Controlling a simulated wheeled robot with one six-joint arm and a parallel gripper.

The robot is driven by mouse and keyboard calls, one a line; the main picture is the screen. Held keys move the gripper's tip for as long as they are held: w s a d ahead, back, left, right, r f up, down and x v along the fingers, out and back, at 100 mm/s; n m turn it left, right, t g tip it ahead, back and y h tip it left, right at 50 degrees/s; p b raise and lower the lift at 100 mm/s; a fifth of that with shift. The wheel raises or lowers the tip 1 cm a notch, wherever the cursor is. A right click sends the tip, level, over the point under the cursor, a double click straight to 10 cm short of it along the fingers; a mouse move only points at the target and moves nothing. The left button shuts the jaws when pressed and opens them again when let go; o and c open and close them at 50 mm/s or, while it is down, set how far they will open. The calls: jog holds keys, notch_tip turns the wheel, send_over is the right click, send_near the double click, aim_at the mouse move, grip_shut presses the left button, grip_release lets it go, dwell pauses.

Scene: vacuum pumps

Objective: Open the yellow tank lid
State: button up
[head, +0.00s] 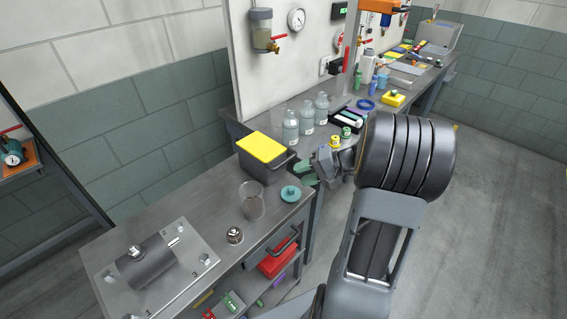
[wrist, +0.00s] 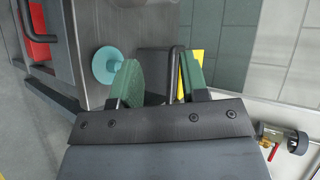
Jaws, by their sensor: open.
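The tank (head: 262,170) is a dark grey box with a flat yellow lid (head: 259,146), standing on the near bench and looking closed. A dark bar handle (wrist: 174,62) sticks out from its side facing my gripper. My gripper (head: 305,174) is beside the tank, to its right in the head view. In the wrist view, its green fingers (wrist: 158,75) are open, with the handle between them, nearer the right finger. I cannot tell whether they touch. The yellow lid (wrist: 197,68) shows partly behind the right finger, which hides much of it.
A teal round part (head: 291,194) and a clear beaker (head: 252,202) stand close to the tank on the bench. Several glass bottles (head: 291,130) stand behind my gripper. Open floor lies at the right.

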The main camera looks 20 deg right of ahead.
aim_at(285, 160)
jog(key=w+d+f+m+t, duration=0.2)
jog(key=w+d+m+t, duration=0.1)
jog(key=d+t, duration=0.3)
jog(key=shift+g, duration=0.5)
jog(key=p+x, duration=0.3)
jog(key=x, duration=0.8)
jog(key=shift+w+d, duration=0.15)
jog(key=shift+w, duration=0.05)
jog(key=shift+c, duration=0.5)
grip_shut()
jog(key=shift+f, duration=0.1)
